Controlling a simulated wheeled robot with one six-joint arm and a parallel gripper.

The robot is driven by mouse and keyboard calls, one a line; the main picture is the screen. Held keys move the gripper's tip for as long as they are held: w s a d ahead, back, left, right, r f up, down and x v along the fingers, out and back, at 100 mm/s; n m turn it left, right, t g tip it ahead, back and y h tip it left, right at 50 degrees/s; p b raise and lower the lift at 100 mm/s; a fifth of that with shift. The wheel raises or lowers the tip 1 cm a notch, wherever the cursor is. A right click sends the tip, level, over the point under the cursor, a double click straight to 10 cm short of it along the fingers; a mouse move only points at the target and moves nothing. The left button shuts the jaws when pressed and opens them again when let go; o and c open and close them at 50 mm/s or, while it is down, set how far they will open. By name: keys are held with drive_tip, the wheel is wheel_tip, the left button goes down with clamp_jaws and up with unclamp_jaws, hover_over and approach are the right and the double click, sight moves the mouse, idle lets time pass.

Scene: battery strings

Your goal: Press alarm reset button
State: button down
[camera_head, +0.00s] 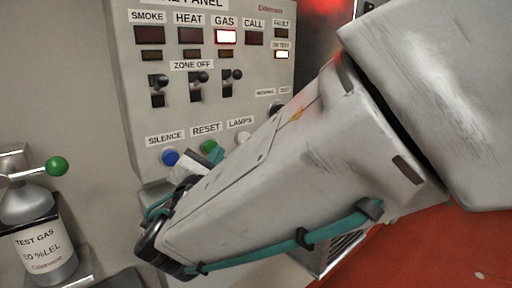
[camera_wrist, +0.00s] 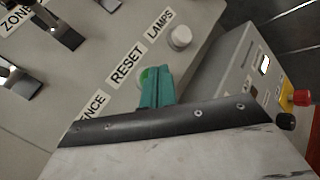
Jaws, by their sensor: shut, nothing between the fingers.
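The alarm panel (camera_head: 275,110) fills the upper middle of the head view. Its green button (camera_head: 208,146) sits under the RESET label, with a blue button (camera_head: 170,157) under SILENCE to its left and a white button (camera_head: 243,138) under LAMPS to its right. My gripper (camera_head: 214,154) is shut and empty, its teal fingers right at the green button. In the wrist view the fingers (camera_wrist: 157,75) cover most of the green button (camera_wrist: 147,76). I cannot tell whether they touch it. The GAS lamp (camera_head: 226,37) is lit.
Zone-off toggle switches (camera_head: 197,85) stick out above the buttons. A test gas bottle (camera_head: 42,245) with a green-knobbed valve (camera_head: 57,166) stands at the left. A grey box (camera_wrist: 236,75) with red and black terminals lies right of the fingers in the wrist view.

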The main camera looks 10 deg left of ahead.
drive_tip(key=shift+w+a, duration=0.45)
drive_tip(key=shift+a, duration=0.05)
idle(0.8)
idle(0.4)
drive_tip(key=shift+s+d, duration=0.7)
drive_tip(key=shift+d, duration=0.15)
drive_tip(key=s+d, duration=0.3)
drive_tip(key=shift+s+d, duration=0.1)
drive_tip(key=shift+d, duration=0.3)
idle(0.3)
